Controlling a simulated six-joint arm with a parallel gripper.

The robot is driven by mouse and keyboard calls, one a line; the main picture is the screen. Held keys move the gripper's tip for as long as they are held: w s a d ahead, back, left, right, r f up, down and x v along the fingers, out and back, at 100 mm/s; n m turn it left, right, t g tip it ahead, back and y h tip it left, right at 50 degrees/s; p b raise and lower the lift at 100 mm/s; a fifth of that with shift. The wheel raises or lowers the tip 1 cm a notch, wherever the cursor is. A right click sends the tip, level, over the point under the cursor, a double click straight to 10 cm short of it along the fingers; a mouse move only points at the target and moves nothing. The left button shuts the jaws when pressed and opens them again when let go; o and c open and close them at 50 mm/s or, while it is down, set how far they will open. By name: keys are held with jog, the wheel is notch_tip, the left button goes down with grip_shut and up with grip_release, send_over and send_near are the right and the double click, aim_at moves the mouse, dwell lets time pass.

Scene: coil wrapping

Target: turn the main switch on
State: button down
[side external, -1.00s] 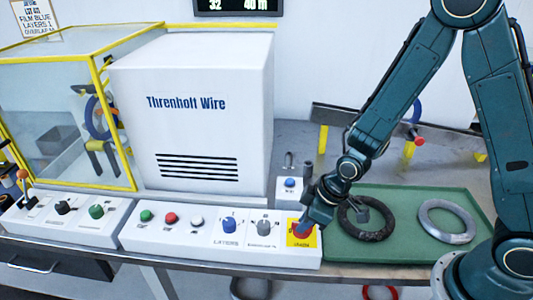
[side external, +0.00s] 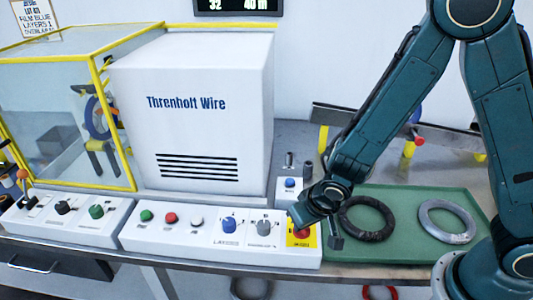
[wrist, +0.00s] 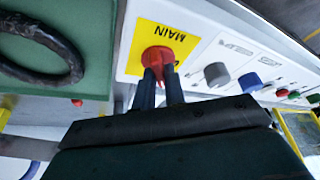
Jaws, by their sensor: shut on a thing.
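The main switch is a red knob on a yellow plate (wrist: 137,50) marked MAIN, at the right end of the white control panel. In the wrist view the red knob (wrist: 158,55) sits between the two dark fingertips of my gripper (wrist: 160,72), which are shut on it. In the side view the yellow plate (side external: 292,239) shows and my gripper (side external: 301,222) covers part of the knob from above. Which way the knob's pointer faces is hard to tell behind the fingers.
A grey knob (side external: 264,227) and a blue knob (side external: 229,225) sit left of the switch on the same panel. To the right, a green tray (side external: 400,252) holds a dark coil (side external: 352,228) and a grey coil (side external: 424,213). The white Threnholt Wire cabinet (side external: 200,130) stands behind.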

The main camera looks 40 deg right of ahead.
jog(key=m+h, duration=0.1)
jog(key=m, duration=0.2)
jog(key=m+g+h, duration=0.1)
jog(key=m, duration=0.2)
jog(key=shift+w+a+m+g, duration=0.1)
jog(key=shift+a+m+g, duration=0.05)
jog(key=shift+m+g, duration=0.2)
dwell(0.4)
jog(key=c, duration=1.5)
grip_release()
jog(key=shift+o, duration=0.2)
jog(key=v, duration=1.3)
jog(key=shift+s+a+r, duration=0.25)
jog(key=shift+a+r, duration=0.05)
jog(key=shift+a, duration=0.05)
